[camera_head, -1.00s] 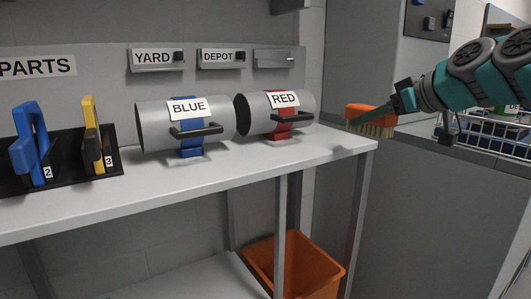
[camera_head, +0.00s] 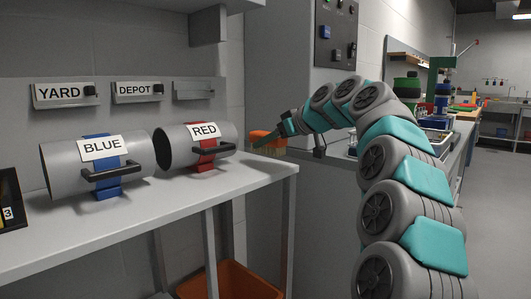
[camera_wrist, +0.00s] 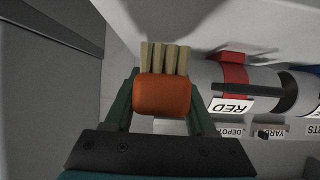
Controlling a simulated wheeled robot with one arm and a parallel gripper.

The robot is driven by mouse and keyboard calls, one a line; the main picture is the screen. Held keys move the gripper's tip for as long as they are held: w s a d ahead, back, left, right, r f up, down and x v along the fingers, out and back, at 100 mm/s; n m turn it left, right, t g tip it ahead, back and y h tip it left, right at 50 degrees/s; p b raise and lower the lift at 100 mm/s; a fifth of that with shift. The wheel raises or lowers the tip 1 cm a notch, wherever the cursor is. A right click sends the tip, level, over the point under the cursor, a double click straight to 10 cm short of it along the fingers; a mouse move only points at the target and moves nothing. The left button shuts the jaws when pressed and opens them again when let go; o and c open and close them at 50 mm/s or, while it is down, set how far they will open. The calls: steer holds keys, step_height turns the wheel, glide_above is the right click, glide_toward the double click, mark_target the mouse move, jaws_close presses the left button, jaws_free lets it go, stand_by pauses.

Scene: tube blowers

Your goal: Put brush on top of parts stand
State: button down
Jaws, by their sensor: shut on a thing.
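My gripper (camera_wrist: 161,104) is shut on the orange brush (camera_wrist: 162,95), whose pale bristles point away from the wrist in the wrist view. In the head view the brush (camera_head: 264,138) is held just past the right end of the grey table, beside the tube labelled RED, apart from it. The parts stand is mostly out of the head view; only a dark holder edge with a "3" label (camera_head: 10,205) shows at the far left, and I cannot tell whether it is part of that stand.
The BLUE tube (camera_head: 70,170) and RED tube (camera_head: 175,148) stand on the grey table (camera_head: 150,222). YARD and DEPOT plates hang on the wall behind. An orange bin (camera_head: 232,281) is below.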

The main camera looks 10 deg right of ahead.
mark_target(285, 143)
steer(key=shift+w+a+f, duration=0.15)
steer(key=shift+w, duration=0.8)
steer(key=shift+f, duration=1.75)
steer(key=shift+f+b, duration=0.2)
steer(key=shift+b, duration=0.15)
steer(key=shift+c, duration=1.1)
jaws_free()
steer(key=shift+r, duration=0.15)
steer(key=shift+r+p, duration=0.2)
steer(key=shift+p, duration=0.15)
steer(key=v, duration=1.2)
steer(key=shift+s+f, duration=0.1)
steer(key=shift+f, duration=0.05)
